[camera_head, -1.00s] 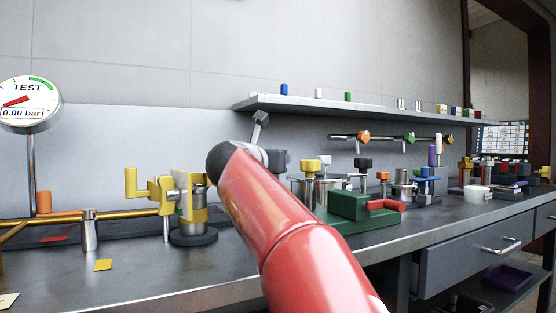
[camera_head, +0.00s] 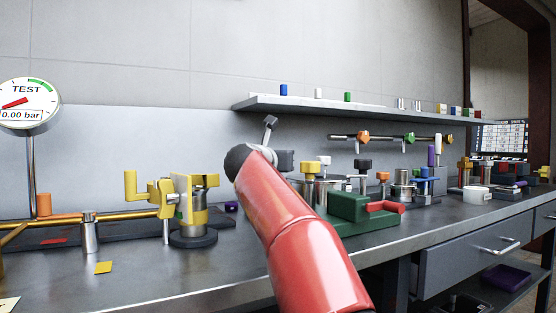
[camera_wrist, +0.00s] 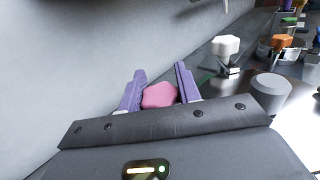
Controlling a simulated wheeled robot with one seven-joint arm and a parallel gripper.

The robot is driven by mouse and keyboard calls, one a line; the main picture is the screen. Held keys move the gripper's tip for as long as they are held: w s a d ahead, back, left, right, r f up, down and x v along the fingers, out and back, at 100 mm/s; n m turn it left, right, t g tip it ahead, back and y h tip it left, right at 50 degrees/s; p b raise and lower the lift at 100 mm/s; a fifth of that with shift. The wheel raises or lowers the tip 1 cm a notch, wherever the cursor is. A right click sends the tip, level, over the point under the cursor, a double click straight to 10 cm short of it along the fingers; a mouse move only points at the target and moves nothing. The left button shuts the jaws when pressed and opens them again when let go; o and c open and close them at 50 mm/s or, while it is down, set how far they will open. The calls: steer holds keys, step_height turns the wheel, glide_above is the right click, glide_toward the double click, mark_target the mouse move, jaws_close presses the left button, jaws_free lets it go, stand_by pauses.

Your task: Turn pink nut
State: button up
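The pink nut (camera_wrist: 160,96) shows in the wrist view as a faceted pink piece between the two purple fingers of my gripper (camera_wrist: 160,80). Both fingers lie against its sides with no clear gap, so my gripper looks shut on it. What the nut sits on is hidden below the gripper body. In the head view the nut and my fingers are hidden behind my red arm.
A steel bench (camera_head: 130,285) holds a yellow valve fitting (camera_head: 190,205) and a green block with a red handle (camera_head: 360,212). A gauge (camera_head: 28,103) reads 0.00 bar. In the wrist view a grey cylinder (camera_wrist: 271,90) and a white-topped knob (camera_wrist: 226,46) stand to the right.

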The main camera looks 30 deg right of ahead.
steer(key=shift+c, duration=0.9)
steer(key=shift+r+m+g+h+p, duration=0.1)
steer(key=shift+m+g+h+p, duration=0.5)
steer(key=shift+g+h+p, duration=0.1)
steer(key=shift+s+d+m+g+h+p, duration=0.1)
steer(key=shift+m+g+h+p, duration=0.55)
steer(key=shift+g, duration=0.25)
steer(key=shift+s+m+g+h, duration=0.1)
steer(key=shift+m+g+h, duration=0.15)
steer(key=shift+m+g, duration=0.15)
steer(key=o, duration=1)
steer(key=shift+c, duration=0.2)
steer(key=shift+d, duration=0.1)
